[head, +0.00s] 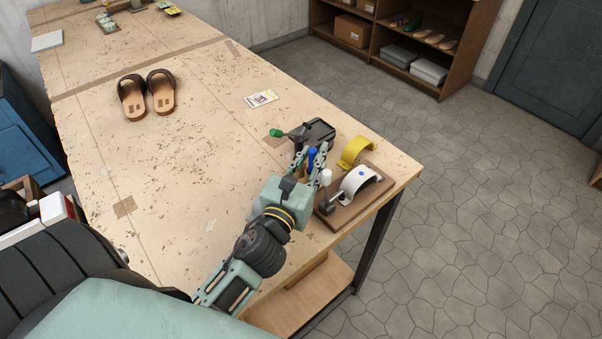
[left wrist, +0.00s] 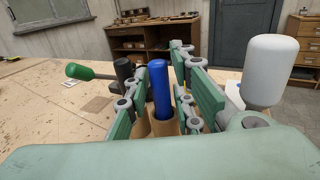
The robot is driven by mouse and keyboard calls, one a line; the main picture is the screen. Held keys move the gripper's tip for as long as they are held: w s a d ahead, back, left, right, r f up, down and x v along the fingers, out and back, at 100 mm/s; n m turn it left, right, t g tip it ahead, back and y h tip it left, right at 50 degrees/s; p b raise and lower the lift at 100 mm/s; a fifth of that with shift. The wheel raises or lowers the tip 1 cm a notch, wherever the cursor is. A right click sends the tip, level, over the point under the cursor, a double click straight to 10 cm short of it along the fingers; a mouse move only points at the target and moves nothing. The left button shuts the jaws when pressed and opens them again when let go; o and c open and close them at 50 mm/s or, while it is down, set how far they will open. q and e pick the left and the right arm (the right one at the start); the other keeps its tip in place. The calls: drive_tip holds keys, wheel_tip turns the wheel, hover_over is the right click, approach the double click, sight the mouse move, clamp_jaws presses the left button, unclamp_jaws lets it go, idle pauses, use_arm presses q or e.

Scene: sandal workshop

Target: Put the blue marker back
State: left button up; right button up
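The blue marker (head: 311,154) stands upright between the fingers of my left gripper (head: 307,158) near the table's right edge. In the left wrist view the blue marker (left wrist: 161,90) rises from what looks like a brown holder (left wrist: 166,126), partly hidden by the fingers. My left gripper (left wrist: 171,95) has its fingers apart on either side of the marker. The left finger is close to it, and a gap shows on the right. My right gripper is in neither view.
A black device (head: 318,129) with a green handle (head: 277,133) is just beyond the gripper. Brown sandals (head: 132,97) lie far left.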

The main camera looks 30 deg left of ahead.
use_arm(q)
drive_tip(key=s+b, duration=0.1)
drive_tip(key=s, duration=0.2)
drive_tip(key=s+d+b, duration=0.1)
drive_tip(key=s, duration=0.2)
drive_tip(key=s+b, duration=0.1)
drive_tip(key=s, duration=0.2)
drive_tip(key=shift+s+d+f, duration=0.15)
drive_tip(key=shift+s+f, duration=0.05)
drive_tip(key=shift+s, duration=0.05)
drive_tip(key=shift+s+d+r+b, duration=0.15)
drive_tip(key=shift+s+b, duration=0.25)
drive_tip(key=shift+s, duration=0.5)
